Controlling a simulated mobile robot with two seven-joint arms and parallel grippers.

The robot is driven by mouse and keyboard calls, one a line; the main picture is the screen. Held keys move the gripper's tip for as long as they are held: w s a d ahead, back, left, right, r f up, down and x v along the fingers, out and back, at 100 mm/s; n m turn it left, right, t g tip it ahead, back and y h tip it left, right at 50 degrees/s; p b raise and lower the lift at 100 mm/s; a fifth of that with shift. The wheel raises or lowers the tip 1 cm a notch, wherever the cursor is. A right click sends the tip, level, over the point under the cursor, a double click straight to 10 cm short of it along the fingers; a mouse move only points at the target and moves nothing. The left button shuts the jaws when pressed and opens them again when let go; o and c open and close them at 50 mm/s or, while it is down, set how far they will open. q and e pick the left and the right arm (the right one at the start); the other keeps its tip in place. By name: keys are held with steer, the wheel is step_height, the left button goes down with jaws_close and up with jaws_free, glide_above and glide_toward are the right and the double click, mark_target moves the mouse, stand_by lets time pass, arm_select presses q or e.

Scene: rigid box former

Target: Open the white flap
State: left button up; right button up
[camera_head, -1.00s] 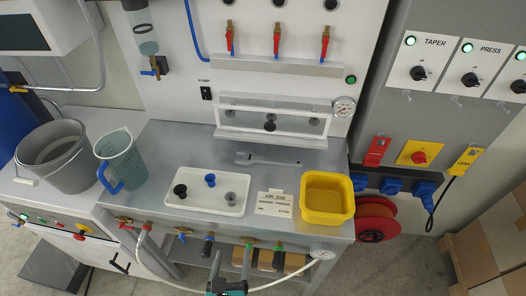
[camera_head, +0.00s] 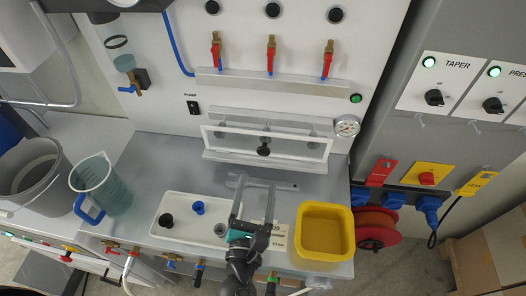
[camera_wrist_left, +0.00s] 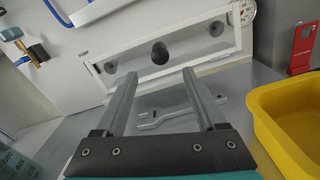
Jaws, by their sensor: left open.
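The white flap (camera_head: 232,144) is a white-framed clear panel with a black knob (camera_head: 264,151) at its middle, low on the back panel. It looks closed, though its exact angle is hard to tell. In the left wrist view the flap's frame (camera_wrist_left: 118,84) and the knob (camera_wrist_left: 158,52) are ahead of the fingers. My left gripper (camera_head: 254,180) is open and empty, with its two fingers pointing toward the flap, short of the knob and apart from it. It also shows in the left wrist view (camera_wrist_left: 156,80). My right gripper is not in view.
A grey wrench (camera_head: 284,186) lies below the flap. A white tray (camera_head: 176,232) with small knobs, a yellow bin (camera_head: 325,257) and a jug (camera_head: 118,190) stand on the bench. Red-handled valves (camera_head: 271,58) and a pressure gauge (camera_head: 347,126) are above.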

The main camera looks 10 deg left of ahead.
mark_target(263, 153)
arm_select(q)
steer(key=w, duration=0.9)
steer(key=shift+w, duration=0.35)
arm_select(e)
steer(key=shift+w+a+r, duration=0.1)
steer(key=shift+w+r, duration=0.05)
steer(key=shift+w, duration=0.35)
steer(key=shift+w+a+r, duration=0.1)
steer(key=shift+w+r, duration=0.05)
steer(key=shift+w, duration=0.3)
arm_select(q)
jaws_close()
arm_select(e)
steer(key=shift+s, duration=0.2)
